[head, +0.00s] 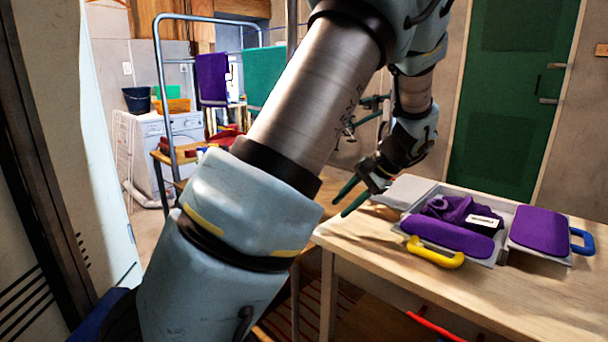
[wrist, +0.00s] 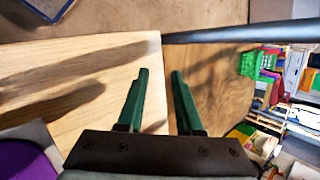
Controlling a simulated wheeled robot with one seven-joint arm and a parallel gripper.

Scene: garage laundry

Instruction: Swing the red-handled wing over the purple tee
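A grey folding board (head: 437,188) lies on the wooden table, with a crumpled purple tee (head: 455,208) at its middle. A flat grey panel (head: 404,190) is at its left, near my arm. A front purple-covered panel has a yellow handle (head: 436,254); a right purple-covered panel (head: 540,229) has a blue handle (head: 583,241). My gripper (head: 340,207) has green fingers, apart and empty, left of the board by the table edge.
A small black block with a white label (head: 485,222) sits on the tee. The wooden table (head: 350,240) has bare room at front left. A red bar (head: 433,328) shows below the table's front edge. A drying rack and washer (head: 175,130) stand behind left.

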